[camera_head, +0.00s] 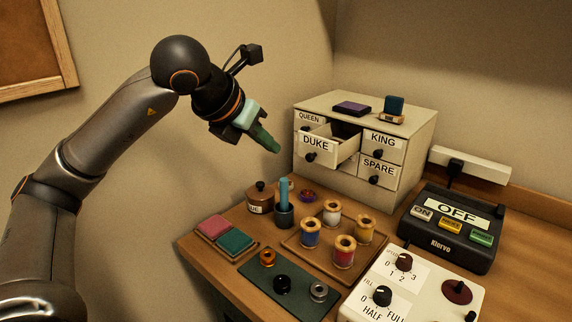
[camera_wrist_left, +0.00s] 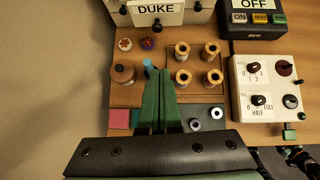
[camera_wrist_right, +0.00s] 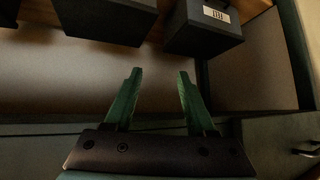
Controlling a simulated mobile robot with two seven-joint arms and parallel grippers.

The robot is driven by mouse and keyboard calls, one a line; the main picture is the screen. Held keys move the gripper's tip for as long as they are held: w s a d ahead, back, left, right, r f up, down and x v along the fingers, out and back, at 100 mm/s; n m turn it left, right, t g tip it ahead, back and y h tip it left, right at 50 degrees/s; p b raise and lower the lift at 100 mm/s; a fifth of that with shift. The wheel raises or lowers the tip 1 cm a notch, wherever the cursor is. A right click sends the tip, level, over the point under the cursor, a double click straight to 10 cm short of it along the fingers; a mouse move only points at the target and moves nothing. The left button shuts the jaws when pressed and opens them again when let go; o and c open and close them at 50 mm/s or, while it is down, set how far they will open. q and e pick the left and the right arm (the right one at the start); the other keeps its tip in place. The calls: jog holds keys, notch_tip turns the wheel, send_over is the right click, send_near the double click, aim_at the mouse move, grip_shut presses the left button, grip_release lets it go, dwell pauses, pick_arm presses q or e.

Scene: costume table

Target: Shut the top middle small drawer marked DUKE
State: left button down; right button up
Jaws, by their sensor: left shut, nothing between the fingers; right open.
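The DUKE drawer (camera_head: 318,146) is pulled out of the top row of a small cream cabinet (camera_head: 409,128). Its open inside shows in the head view, and its dark knob is on the front. The left wrist view shows its front (camera_wrist_left: 156,12) at the top edge. My left gripper (camera_head: 273,146) is shut and empty, in the air to the left of the drawer front and apart from it. Its green fingers also show in the left wrist view (camera_wrist_left: 159,75).
The QUEEN (camera_head: 309,119), KING (camera_head: 383,141) and SPARE (camera_head: 379,168) drawers look shut. A black switch box (camera_head: 450,228) is at the right.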

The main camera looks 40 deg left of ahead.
aim_at(309, 158)
pick_arm(q)
jog(key=w+r+p+x, duration=0.1)
jog(key=w+r+x, duration=0.1)
jog(key=x, duration=1)
jog(key=shift+w+f, duration=0.3)
jog(key=shift+f, duration=0.05)
pick_arm(e)
jog(key=shift+d+r, duration=0.3)
jog(key=shift+d, duration=0.2)
pick_arm(q)
jog(key=shift+w, duration=0.1)
pick_arm(e)
jog(key=shift+a, duration=0.1)
